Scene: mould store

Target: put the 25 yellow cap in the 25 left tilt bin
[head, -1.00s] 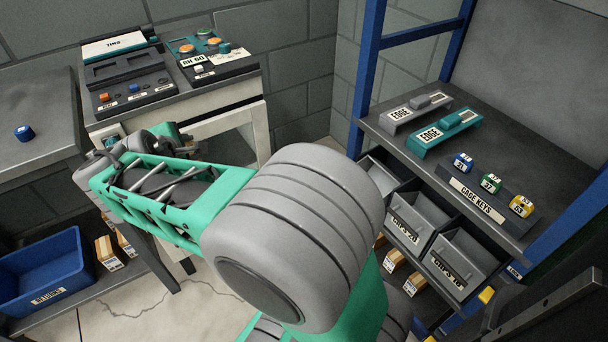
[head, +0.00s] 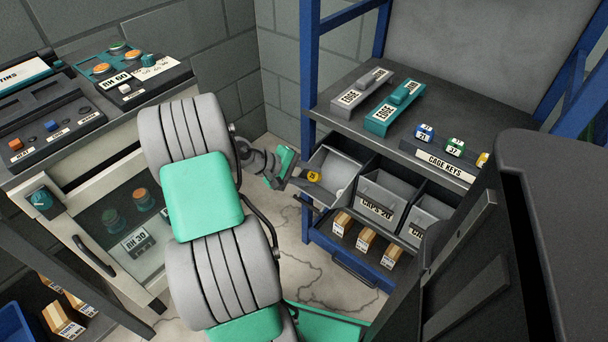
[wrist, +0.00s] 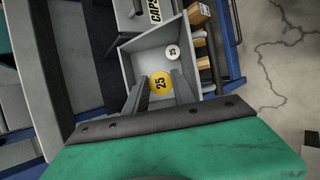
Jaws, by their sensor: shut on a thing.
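The yellow cap marked 25 (head: 313,177) is between the fingers of my gripper (head: 299,181), which is shut on it. In the wrist view the yellow cap (wrist: 160,84) shows between the two fingertips (wrist: 163,88). The left tilt bin (head: 335,166) is tipped open under the shelf. The cap is at its opening, over or inside it; how deep I cannot tell. The left bin's front label is not visible.
The middle bin marked CAPS 20 (head: 379,204) and a right bin (head: 428,216) stand beside it. Small boxes (head: 366,241) sit below the bins. A blue rack post (head: 309,90) rises close left of the left bin. A glass-fronted cabinet (head: 128,212) stands at left.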

